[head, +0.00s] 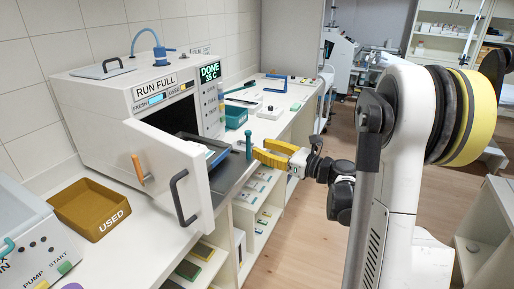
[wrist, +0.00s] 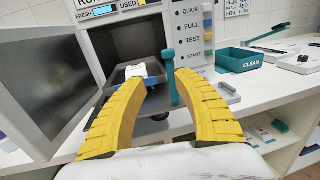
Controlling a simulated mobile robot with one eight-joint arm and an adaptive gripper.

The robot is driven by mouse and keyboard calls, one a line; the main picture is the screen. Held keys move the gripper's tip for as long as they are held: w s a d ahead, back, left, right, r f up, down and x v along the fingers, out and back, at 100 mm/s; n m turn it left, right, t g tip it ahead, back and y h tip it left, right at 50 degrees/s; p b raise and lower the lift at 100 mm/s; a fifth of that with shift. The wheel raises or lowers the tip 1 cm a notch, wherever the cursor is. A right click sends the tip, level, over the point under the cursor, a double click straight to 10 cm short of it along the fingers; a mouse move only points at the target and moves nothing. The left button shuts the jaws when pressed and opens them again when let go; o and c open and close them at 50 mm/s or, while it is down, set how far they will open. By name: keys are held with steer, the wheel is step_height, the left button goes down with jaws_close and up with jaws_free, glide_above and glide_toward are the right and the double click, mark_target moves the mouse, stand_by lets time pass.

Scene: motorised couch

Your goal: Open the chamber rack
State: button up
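The white chamber (head: 145,85) stands on the counter with its door (head: 170,180) swung open; its display reads "DONE 35 C". Inside is a dark rack (wrist: 158,108) holding a white and blue item (wrist: 143,71). An upright teal handle (head: 249,145) stands at the rack's front right; it also shows in the wrist view (wrist: 171,78). My gripper (head: 257,150) has yellow fingers and is open, empty, at the handle's height. In the wrist view its fingertips (wrist: 170,84) flank the handle; contact cannot be told.
A brown "USED" bin (head: 90,208) sits left of the open door. A teal "CLEAR" bin (wrist: 250,60) stands right of the chamber. The counter has shelves below. The floor (head: 310,225) in front is clear.

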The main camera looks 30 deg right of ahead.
steer(key=shift+v, duration=2.55)
steer(key=shift+s+b, duration=0.1)
steer(key=shift+b, duration=0.25)
